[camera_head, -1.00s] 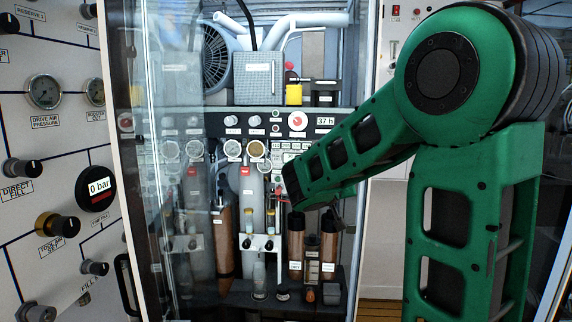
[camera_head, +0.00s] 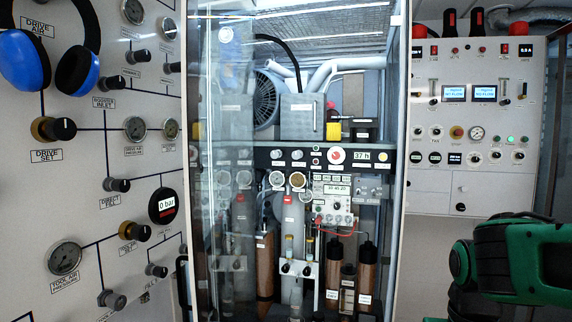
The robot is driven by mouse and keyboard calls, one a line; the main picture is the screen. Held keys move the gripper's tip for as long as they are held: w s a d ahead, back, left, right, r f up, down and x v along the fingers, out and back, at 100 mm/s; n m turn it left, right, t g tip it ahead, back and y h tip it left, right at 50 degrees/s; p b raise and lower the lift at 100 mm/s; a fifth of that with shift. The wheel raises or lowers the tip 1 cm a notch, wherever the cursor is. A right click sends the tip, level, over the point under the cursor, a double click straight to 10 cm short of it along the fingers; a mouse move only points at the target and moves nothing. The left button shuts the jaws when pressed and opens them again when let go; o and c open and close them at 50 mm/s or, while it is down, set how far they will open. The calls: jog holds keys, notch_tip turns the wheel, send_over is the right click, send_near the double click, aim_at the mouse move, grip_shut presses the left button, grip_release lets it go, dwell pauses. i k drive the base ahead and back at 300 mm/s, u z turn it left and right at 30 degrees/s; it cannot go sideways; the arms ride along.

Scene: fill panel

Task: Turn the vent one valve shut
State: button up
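My green arm (camera_head: 520,260) shows at the lower right, and its gripper is not in view. No label that I can read says vent one, so I cannot tell which valve it is. In the open cabinet, two small black knobs, one on the left (camera_head: 285,268) and one on the right (camera_head: 307,270), sit on a white block low in the middle. Two copper-coloured cylinders with black tops, one left (camera_head: 333,272) and one right (camera_head: 367,270), stand to their right. Several dark knobs, such as the one marked direct fill (camera_head: 117,185), are on the left panel.
The left panel carries gauges, a 0 bar display (camera_head: 166,206) and hanging blue ear defenders (camera_head: 50,50). A clear door (camera_head: 228,90) covers the cabinet's left part. A control panel (camera_head: 478,120) with two screens stands at the right. The space before the cabinet looks clear.

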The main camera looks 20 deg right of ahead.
aim_at(274, 154)
jog(key=k, duration=0.95)
jog(key=z, duration=0.35)
jog(key=i, duration=1.8)
jog(key=u, duration=0.35)
